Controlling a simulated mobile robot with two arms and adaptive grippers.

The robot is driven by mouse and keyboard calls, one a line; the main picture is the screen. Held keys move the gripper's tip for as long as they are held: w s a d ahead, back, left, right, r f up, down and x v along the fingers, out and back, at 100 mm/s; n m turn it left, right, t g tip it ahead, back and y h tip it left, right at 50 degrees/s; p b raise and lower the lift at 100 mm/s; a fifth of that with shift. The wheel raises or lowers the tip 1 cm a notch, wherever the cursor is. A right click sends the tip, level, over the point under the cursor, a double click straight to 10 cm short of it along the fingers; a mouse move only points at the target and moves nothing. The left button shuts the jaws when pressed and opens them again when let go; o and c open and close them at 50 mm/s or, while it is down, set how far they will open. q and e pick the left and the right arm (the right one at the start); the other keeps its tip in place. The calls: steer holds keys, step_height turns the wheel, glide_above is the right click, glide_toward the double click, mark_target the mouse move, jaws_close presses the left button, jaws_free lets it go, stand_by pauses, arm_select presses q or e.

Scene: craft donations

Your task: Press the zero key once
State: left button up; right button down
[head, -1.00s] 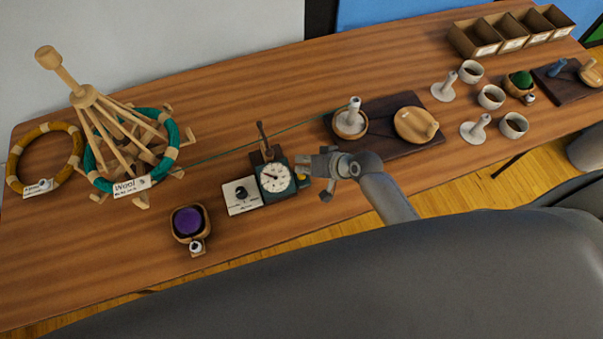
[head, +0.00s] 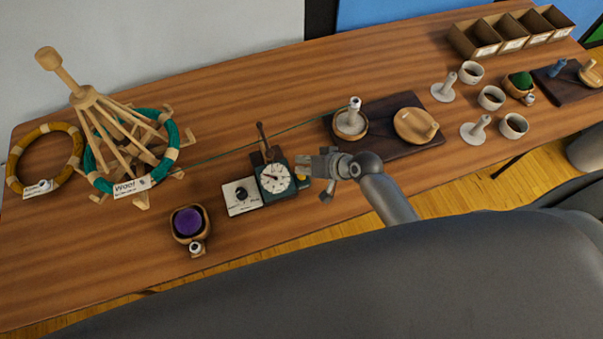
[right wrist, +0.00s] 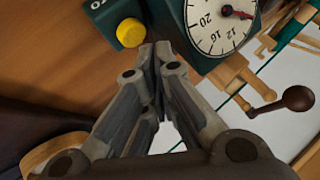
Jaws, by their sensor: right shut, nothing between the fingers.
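The counter is a dark green box with a round white dial (head: 274,178), standing on the table left of my right gripper. A yellow round key (right wrist: 131,32) sits on a dark green block beside the dial in the right wrist view. White lettering next to it is partly cut off and ends in "RO" or similar. The dial (right wrist: 218,28) has a red needle and numbers such as 20, 16 and 12. My right gripper (head: 312,164) is shut and empty. Its fingertips (right wrist: 154,52) appear close to the yellow key; I cannot tell if they touch it. My left gripper is out of view.
A white plate with a black knob (head: 241,196) adjoins the counter. A thread runs from the wooden yarn swift (head: 110,120) toward the dark board (head: 385,135). A bowl with purple wool (head: 188,223) stands at front left. Cups stand at right.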

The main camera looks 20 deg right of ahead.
steer(key=shift+f, duration=0.2)
steer(key=shift+f, duration=0.25)
steer(key=shift+f+b, duration=0.45)
stand_by(0.6)
steer(key=shift+r, duration=0.1)
steer(key=shift+r+p, duration=0.8)
steer(key=shift+p, duration=0.15)
step_height(320, 180, up, 5)
steer(key=p, duration=0.5)
steer(key=shift+r, duration=0.1)
